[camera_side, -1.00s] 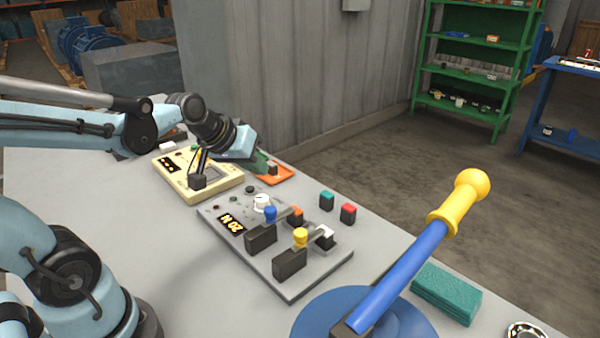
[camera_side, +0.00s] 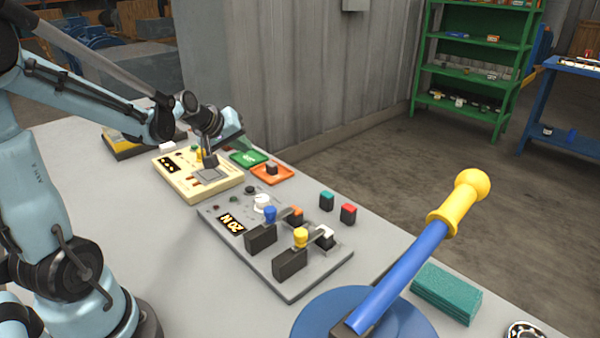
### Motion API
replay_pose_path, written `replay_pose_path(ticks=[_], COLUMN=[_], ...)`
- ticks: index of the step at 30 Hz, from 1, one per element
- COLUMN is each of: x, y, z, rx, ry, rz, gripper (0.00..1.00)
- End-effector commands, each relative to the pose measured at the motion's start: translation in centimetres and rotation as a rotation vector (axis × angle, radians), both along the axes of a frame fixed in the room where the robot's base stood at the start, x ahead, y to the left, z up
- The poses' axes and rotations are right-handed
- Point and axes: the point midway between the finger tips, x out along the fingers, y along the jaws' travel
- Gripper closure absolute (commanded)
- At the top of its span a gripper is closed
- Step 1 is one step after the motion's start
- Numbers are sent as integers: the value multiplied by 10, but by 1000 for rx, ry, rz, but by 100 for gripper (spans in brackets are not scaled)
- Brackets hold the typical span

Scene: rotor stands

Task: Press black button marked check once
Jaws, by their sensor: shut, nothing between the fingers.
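A cream box (camera_side: 178,188) with a small dark display and a grey square plate stands on the bench at the centre left. A grey panel (camera_side: 300,288) in front of it carries a "20 N" display, a white knob, small red and green buttons and a round black button (camera_side: 250,189) near its back edge. No "check" marking is readable on it at this size. My gripper (camera_side: 210,162) is shut and empty, with its dark tip over the cream box by the grey plate. I cannot tell whether it touches. The arm partly hides the box's back.
The grey panel also bears blue and yellow topped levers (camera_side: 300,238). An orange tray (camera_side: 271,174) and a green tray (camera_side: 248,158) lie behind the cream box. Teal and red blocks (camera_side: 348,213) stand to the right. A large blue lever (camera_side: 395,280) rises in front.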

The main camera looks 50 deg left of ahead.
Motion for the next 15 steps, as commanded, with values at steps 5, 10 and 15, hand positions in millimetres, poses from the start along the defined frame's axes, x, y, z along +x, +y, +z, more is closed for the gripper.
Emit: replay_pose_path(ticks=[5,10,15], x=[1,0,1], y=[0,0,0], z=[-8,-27,-51], rx=[0,1,1], ry=[1,1,0], rz=[-1,-2,-1], gripper=[100,100,100])
